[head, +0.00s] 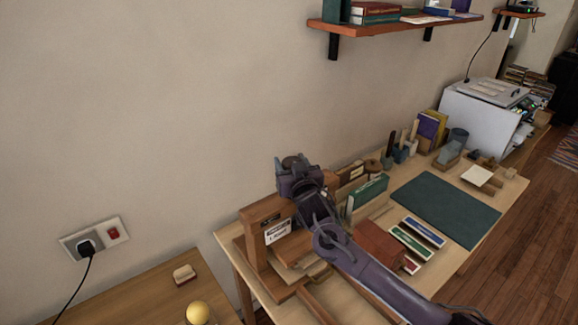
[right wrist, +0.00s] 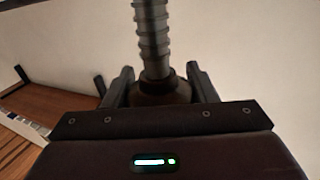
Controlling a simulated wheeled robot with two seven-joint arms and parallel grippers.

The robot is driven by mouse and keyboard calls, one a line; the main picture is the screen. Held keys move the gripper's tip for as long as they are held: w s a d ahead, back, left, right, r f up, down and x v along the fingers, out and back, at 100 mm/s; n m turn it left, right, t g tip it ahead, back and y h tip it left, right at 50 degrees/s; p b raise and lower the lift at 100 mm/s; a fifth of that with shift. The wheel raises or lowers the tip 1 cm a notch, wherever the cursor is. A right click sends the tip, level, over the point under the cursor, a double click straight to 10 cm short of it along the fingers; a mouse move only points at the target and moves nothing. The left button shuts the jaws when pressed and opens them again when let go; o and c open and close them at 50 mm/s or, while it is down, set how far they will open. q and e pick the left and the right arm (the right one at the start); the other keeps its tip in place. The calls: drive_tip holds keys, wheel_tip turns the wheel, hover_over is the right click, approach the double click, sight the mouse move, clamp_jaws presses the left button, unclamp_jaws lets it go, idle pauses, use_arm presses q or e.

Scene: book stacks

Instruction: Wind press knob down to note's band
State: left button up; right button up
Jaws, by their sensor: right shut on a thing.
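The wooden book press (head: 262,214) stands at the near left end of the workbench. A white note (head: 278,232) with dark print is on its front; its text and band are too small to read. My right gripper (head: 294,168) is over the top of the press, with my arm crossing in front of it. In the right wrist view, my right gripper (right wrist: 161,82) is shut on the dark round press knob (right wrist: 160,92), one finger on each side. A ridged metal screw (right wrist: 153,38) runs from the knob toward the top of that view. My left gripper is not in view.
Books (head: 368,191) and tool holders stand along the back of the bench. A dark green mat (head: 446,209) lies clear at its middle. A wall shelf (head: 400,28) hangs above. A lower table (head: 150,290) at left holds a yellow ball (head: 198,313).

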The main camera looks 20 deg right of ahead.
drive_tip(key=m+h, duration=0.1)
drive_tip(key=h, duration=0.1)
drive_tip(key=m+g+h+b, duration=0.1)
drive_tip(key=m+h, duration=0.1)
drive_tip(key=h, duration=0.1)
drive_tip(key=m+h+b, duration=0.1)
drive_tip(key=m+h, duration=0.1)
drive_tip(key=shift+d+r+g, duration=0.1)
drive_tip(key=shift+d+g, duration=0.2)
drive_tip(key=shift+g, duration=0.1)
drive_tip(key=shift+s+d+r+m+g+h+b, duration=0.1)
drive_tip(key=shift+m+g+h+b, duration=0.3)
drive_tip(key=shift+h, duration=0.25)
drive_tip(key=shift+d+r+m+g+h+b, duration=0.1)
drive_tip(key=shift+m+g+h+b, duration=0.15)
drive_tip(key=shift+m+h, duration=0.35)
drive_tip(key=shift+h, duration=0.25)
drive_tip(key=shift+r, duration=0.15)
drive_tip(key=o, duration=1)
drive_tip(key=shift+c, duration=0.2)
drive_tip(key=shift+s+f, duration=0.1)
drive_tip(key=shift+f, duration=0.1)
